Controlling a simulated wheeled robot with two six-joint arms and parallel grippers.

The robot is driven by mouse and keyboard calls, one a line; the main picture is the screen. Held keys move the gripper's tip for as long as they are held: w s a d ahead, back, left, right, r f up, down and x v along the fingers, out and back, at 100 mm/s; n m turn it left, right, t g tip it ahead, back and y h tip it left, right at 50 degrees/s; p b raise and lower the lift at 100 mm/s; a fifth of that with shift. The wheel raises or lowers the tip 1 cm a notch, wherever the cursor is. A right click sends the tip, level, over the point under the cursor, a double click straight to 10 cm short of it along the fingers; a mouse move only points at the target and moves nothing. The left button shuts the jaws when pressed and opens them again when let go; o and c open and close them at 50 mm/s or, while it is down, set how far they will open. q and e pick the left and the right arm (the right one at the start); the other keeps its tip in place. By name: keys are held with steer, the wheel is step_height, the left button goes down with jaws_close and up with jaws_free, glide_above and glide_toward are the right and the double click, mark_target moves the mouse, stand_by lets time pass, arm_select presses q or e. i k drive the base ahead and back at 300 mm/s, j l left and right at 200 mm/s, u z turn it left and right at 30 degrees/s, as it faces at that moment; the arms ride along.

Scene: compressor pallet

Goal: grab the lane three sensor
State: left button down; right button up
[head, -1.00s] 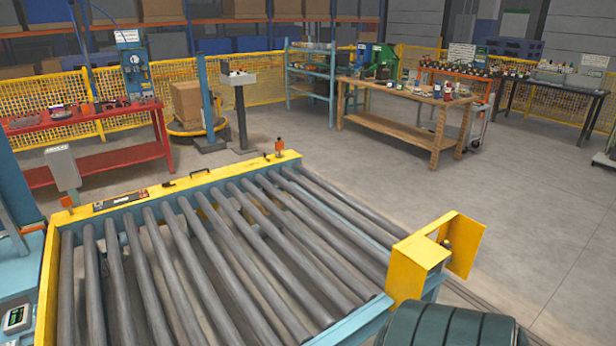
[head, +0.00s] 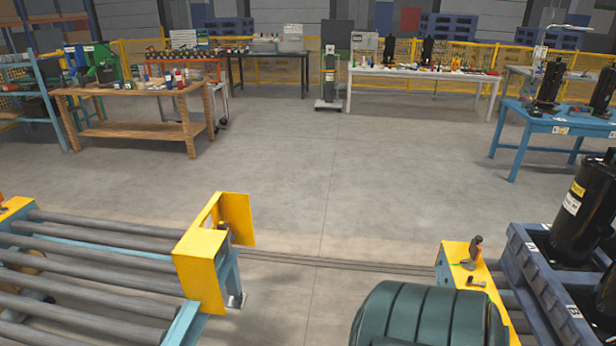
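No part in view can be read as marked lane three. A small dark device (head: 224,233) sits partly hidden inside the yellow bent guard (head: 203,266) at the end of the left roller conveyor. A small grey and orange device (head: 474,251) stands on the yellow end plate (head: 455,258) of the right conveyor, with a small metal piece (head: 477,283) in front of it. I cannot tell whether any of these is the sensor. Neither of my grippers is in view.
Left rollers (head: 95,285) and a dark blue pallet (head: 535,290) carrying black compressors (head: 580,215) flank a floor gap. A wooden bench (head: 130,92), a white table (head: 425,73) and a blue table (head: 560,122) stand farther back. The middle floor (head: 320,170) is clear.

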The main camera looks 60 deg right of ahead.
mark_target(225, 227)
steer(key=z, duration=1.45)
steer(key=i+l+z, duration=0.15)
steer(key=z, duration=0.3)
steer(key=i+z, duration=0.25)
steer(key=z, duration=0.25)
steer(key=i, duration=0.95)
steer(key=i+u, duration=0.1)
steer(key=i, duration=0.9)
steer(key=i+l, duration=0.15)
steer(key=i, duration=0.8)
steer(key=i+l+u, duration=0.1)
steer(key=i, duration=0.9)
